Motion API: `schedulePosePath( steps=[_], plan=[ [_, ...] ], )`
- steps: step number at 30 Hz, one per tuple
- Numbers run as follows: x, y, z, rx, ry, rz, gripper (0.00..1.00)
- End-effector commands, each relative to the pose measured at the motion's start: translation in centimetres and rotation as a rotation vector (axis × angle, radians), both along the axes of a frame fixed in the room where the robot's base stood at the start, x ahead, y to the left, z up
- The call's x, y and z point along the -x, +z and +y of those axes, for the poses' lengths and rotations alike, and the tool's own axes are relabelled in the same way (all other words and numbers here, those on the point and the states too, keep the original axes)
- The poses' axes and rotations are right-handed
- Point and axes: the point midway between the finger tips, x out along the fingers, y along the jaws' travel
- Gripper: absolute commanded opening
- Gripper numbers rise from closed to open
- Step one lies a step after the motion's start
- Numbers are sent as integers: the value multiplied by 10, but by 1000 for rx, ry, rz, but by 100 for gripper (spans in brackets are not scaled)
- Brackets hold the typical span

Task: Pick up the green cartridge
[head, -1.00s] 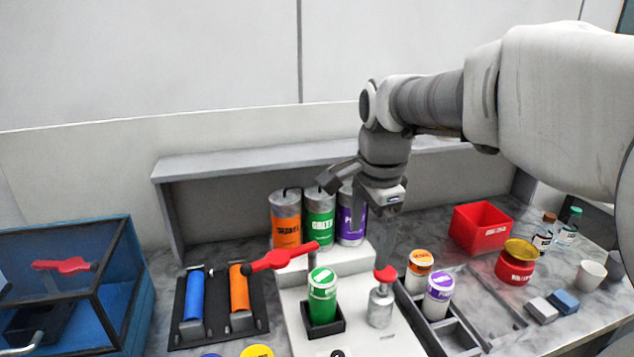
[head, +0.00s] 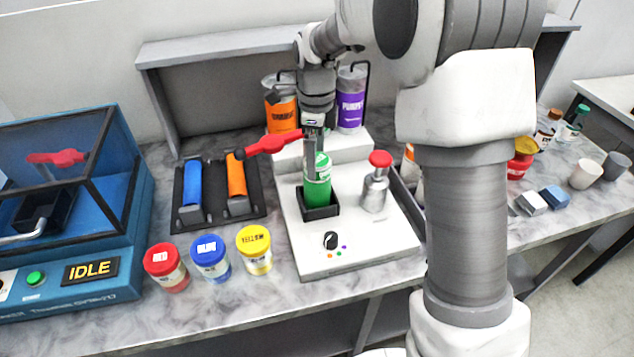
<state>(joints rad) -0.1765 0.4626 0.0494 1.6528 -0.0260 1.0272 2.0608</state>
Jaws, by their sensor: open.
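The green cartridge (head: 319,188) stands upright in a square black holder (head: 321,211) on the white machine (head: 364,238), in the middle of the head view. Its white label band shows near the top. My gripper (head: 315,158) points down at the cartridge's top, with a grey finger in front of its upper left side. The gripper is open. The other finger is hard to make out, and I cannot tell whether either finger touches the cartridge.
A red lever (head: 275,143) reaches close to my gripper from the left. A red-topped plunger (head: 376,183) stands right of the cartridge. Orange (head: 280,105) and purple (head: 351,100) canisters stand behind. Red, blue and yellow jars (head: 254,250) stand front left.

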Motion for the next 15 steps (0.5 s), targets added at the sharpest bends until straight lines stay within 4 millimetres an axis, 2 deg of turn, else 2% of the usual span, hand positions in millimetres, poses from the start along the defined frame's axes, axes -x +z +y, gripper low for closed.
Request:
schedulePosePath(
  steps=[3, 11, 15],
  plan=[
    [1, -20, 0, 0, 1, 3, 100],
    [0, -38, -1, 0, -1, 1, 100],
    [0, -59, -3, 0, 0, 4, 100]
  ],
)
